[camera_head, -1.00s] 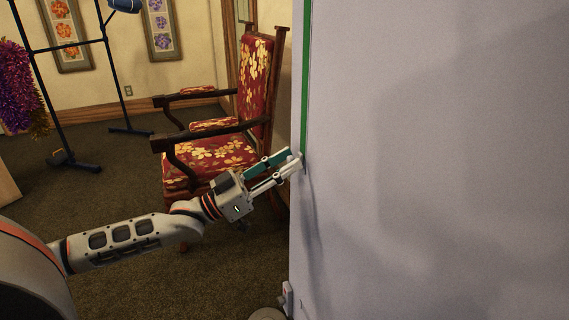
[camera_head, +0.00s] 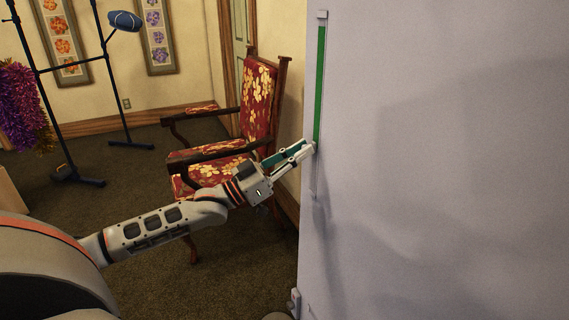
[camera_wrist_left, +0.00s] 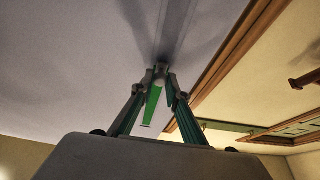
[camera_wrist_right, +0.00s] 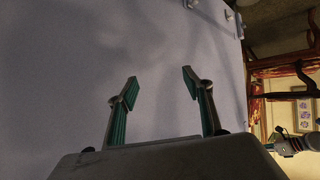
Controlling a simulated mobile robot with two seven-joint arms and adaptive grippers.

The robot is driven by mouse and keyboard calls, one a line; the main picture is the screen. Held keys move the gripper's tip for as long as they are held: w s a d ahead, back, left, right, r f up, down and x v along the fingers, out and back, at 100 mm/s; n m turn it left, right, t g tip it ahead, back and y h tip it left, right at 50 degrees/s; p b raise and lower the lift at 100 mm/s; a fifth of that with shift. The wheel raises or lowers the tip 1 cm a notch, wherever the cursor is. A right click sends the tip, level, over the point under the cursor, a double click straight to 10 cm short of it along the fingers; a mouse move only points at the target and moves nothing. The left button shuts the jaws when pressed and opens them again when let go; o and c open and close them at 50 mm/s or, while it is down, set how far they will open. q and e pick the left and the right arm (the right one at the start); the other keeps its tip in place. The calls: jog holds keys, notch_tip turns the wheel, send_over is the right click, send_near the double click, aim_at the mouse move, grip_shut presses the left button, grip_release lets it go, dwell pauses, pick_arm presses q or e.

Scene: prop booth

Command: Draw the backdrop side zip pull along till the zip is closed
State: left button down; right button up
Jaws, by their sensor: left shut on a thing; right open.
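The backdrop (camera_head: 440,170) is a tall pale grey panel filling the right of the head view. Its side zip runs up near the left edge: a green strip (camera_head: 320,80) shows above my left gripper, and a thin grey line (camera_head: 317,180) runs below it. My left gripper (camera_head: 311,148) is shut on the zip pull, mostly hidden between the fingertips; the pull shows in the left wrist view (camera_wrist_left: 161,69). The green strip also shows there between the fingers (camera_wrist_left: 153,103). My right gripper (camera_wrist_right: 158,80) is open and empty, facing the grey panel in the right wrist view.
A red floral armchair (camera_head: 259,100) stands left of the panel, behind my left arm. A dark clothes rail (camera_head: 43,100) with a blue cap (camera_head: 124,21) and purple tinsel (camera_head: 20,105) stands further left. Carpet (camera_head: 130,205) is clear between them.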

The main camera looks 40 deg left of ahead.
pick_arm(q)
jog(key=shift+h, duration=0.3)
notch_tip(320, 180, up, 15)
jog(key=p, duration=0.8)
jog(key=shift+s+f, duration=0.1)
jog(key=shift+f, duration=0.1)
notch_tip(320, 180, up, 8)
jog(key=p, duration=0.6)
jog(key=shift+f, duration=0.25)
notch_tip(320, 180, up, 4)
jog(key=p, duration=0.3)
jog(key=shift+f, duration=0.25)
jog(key=shift+r+p, duration=0.9)
jog(key=shift+p, duration=0.15)
pick_arm(e)
notch_tip(320, 180, up, 12)
jog(key=d, duration=0.1)
jog(key=shift+s+d, duration=0.3)
jog(key=shift+s, duration=0.05)
jog(key=shift+f, duration=0.15)
pick_arm(q)
jog(key=c, duration=2)
grip_release()
pick_arm(e)
jog(key=shift+d, duration=0.1)
